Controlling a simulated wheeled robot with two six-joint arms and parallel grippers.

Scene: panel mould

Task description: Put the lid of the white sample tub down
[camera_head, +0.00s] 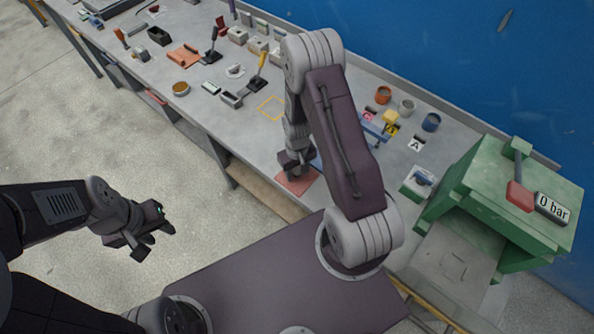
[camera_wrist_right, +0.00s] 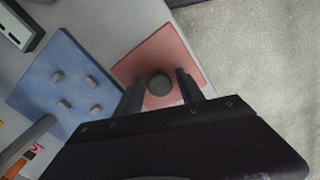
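My right gripper (camera_head: 293,172) is low over the red mat (camera_head: 299,184) at the bench's front edge. In the right wrist view its two fingers (camera_wrist_right: 160,82) are apart. A small round grey piece (camera_wrist_right: 160,85) shows between them over the red mat (camera_wrist_right: 187,65), with a gap on each side; I cannot tell whether it is the lid. A pale open tub (camera_head: 406,106), perhaps the white sample tub, stands on the bench between an orange-brown tub (camera_head: 383,95) and a blue tub (camera_head: 431,122). My left gripper (camera_head: 154,241) is open and empty over the floor.
A blue plate (camera_wrist_right: 65,85) with several grey pegs lies beside the red mat. Yellow and pink blocks and letter cards (camera_head: 416,144) are near the tubs. A green press (camera_head: 480,190) stands at right. The yellow-outlined square (camera_head: 270,108) is empty.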

